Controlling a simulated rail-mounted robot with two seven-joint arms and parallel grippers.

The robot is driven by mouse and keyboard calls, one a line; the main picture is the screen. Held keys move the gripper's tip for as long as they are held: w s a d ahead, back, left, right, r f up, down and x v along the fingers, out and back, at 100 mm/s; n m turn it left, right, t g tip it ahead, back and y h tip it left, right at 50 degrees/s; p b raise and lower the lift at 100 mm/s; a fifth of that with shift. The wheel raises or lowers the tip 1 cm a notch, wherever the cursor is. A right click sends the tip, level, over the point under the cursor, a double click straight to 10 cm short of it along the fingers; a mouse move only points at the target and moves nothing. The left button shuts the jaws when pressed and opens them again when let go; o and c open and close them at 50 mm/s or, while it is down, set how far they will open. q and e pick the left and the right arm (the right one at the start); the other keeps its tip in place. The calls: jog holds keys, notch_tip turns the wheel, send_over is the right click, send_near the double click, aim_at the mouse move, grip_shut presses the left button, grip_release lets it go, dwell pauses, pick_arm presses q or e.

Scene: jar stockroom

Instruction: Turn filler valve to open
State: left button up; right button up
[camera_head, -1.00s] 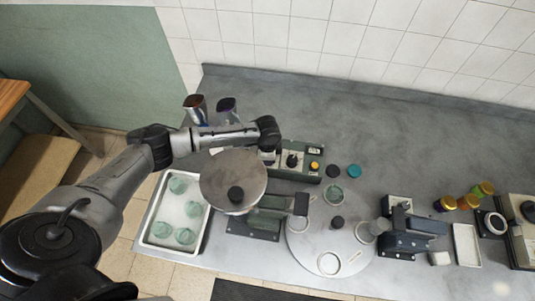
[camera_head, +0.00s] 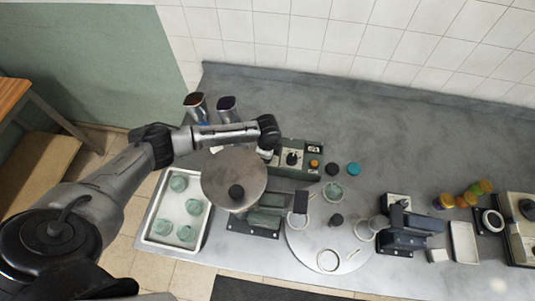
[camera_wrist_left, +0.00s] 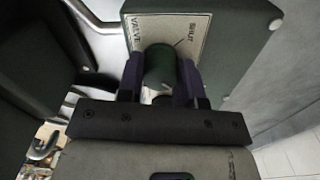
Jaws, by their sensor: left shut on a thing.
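The filler valve's dark green knob (camera_wrist_left: 158,62) stands on a pale plate (camera_wrist_left: 200,28) marked VALVE and SHUT in the left wrist view. My left gripper (camera_wrist_left: 161,77) is shut on this knob, with one finger on each side. A short dark line shows on the plate near the word SHUT. The rest of the plate's marking is hidden behind the knob and fingers. In the head view my left arm reaches over the filler, and its wrist hides the gripped knob. The filler's round grey hopper (camera_head: 232,172) is just below the forearm. My right gripper is not in view.
A green control box (camera_head: 305,172) with a black dial and orange button is beside my wrist. A white tray (camera_head: 153,238) of jars is at the left. A round turntable (camera_head: 306,246) stands in front. The bench's back (camera_head: 370,115) is clear.

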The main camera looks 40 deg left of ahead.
pick_arm(q)
jog(key=o, duration=0.9)
jog(key=shift+r+b, duration=1.35)
jog(key=shift+r, duration=5.6)
